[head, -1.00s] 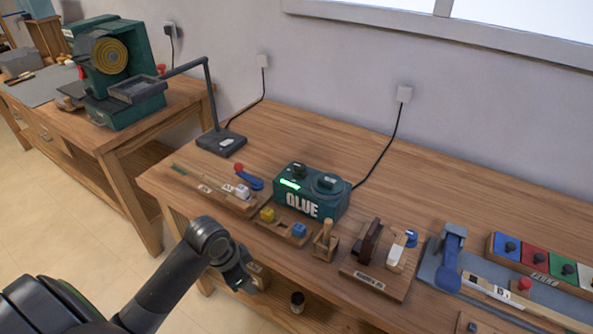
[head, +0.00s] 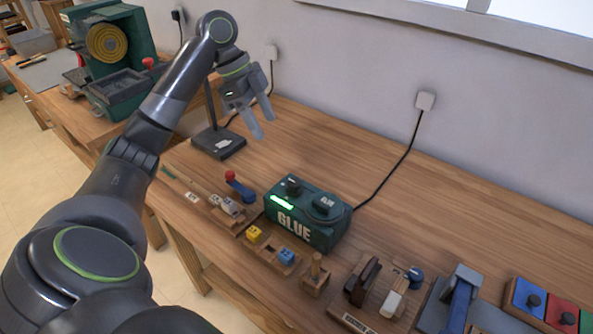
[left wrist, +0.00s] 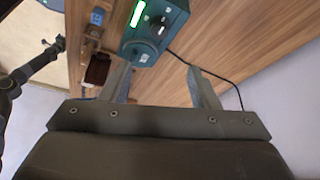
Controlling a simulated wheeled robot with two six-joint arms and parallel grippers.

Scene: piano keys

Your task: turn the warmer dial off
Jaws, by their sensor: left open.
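The glue warmer is a dark green box (head: 318,228) lettered GLUE, standing on the bench, with a lit green bar on its front. A black dial (head: 292,186) sits on its top left, and a wider round dark lid or knob (head: 324,203) on its top right. My left gripper (head: 264,127) is open and empty, pointing down above the bench behind the warmer, clear of it. In the left wrist view the warmer (left wrist: 172,12) lies beyond the open fingers, its dark dial (left wrist: 157,26) visible. A dark arm, seemingly my right one, shows at that view's left edge; its jaw state is unclear.
A black lamp base (head: 218,142) stands left of the warmer. Yellow (head: 254,233) and blue (head: 286,256) blocks lie in front of it, and a wooden stand (head: 316,272) to the right. A cord runs behind to a wall outlet. The bench behind is clear.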

